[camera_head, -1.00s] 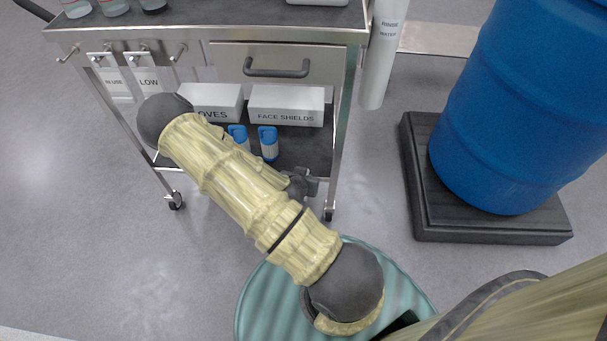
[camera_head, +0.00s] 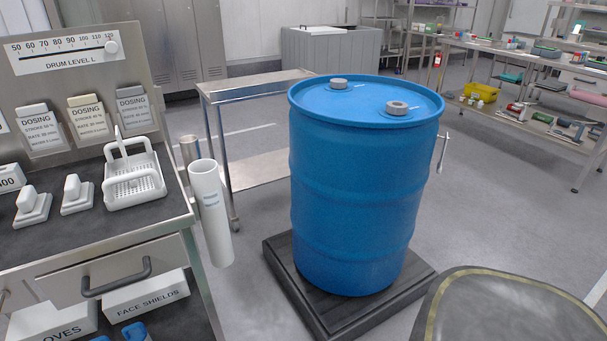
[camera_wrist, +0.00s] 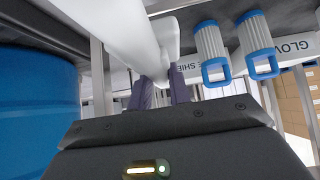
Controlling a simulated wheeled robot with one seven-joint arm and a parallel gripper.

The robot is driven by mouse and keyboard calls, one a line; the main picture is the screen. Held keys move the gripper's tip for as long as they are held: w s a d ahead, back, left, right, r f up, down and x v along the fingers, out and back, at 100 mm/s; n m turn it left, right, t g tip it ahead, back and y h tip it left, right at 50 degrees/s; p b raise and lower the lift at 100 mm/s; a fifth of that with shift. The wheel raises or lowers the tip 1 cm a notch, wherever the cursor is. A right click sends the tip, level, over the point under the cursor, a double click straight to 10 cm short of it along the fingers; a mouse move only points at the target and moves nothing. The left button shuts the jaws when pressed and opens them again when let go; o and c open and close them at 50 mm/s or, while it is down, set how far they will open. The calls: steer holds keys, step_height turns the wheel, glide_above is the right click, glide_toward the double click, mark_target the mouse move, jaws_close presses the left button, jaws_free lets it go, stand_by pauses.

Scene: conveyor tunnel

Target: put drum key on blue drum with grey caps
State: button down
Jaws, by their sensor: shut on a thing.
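The blue drum (camera_head: 350,190) stands upright on a dark base. Two grey caps sit on its lid, one at the back (camera_head: 339,83) and one nearer the front right (camera_head: 397,107). My gripper (camera_wrist: 160,92) shows only in the wrist view, low beside the cart. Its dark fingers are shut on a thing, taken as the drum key. A large white bar-like form (camera_wrist: 120,30) runs down to the fingertips; whether it is the key or the tube behind cannot be told. The drum (camera_wrist: 38,110) fills the left of the wrist view.
The dark base (camera_head: 320,310) juts out around the drum. A cart (camera_head: 95,235) with a drawer stands left, with a white tube (camera_head: 210,205) at its side. A steel table (camera_head: 225,95) stands behind.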

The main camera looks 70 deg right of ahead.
steer(key=w+a+r+n+y+p, duration=0.1)
steer(key=a+r+p, duration=0.3)
steer(key=r+p, duration=0.4)
steer(key=w+a+r+n+t+y+p, duration=0.1)
steer(key=a+r+n+p, duration=0.3)
steer(key=r+p, duration=0.5)
steer(key=w+a+r+n+t+y+p, duration=0.1)
steer(key=a+r+p, duration=0.4)
steer(key=p, duration=1.2)
step_height(320, 180, up, 4)
steer(key=w+n+y, duration=0.1)
steer(key=y, duration=0.1)
steer(key=shift+a+n+y+p, duration=0.15)
steer(key=shift+n+y+p, duration=0.15)
steer(key=shift+n+p, duration=0.1)
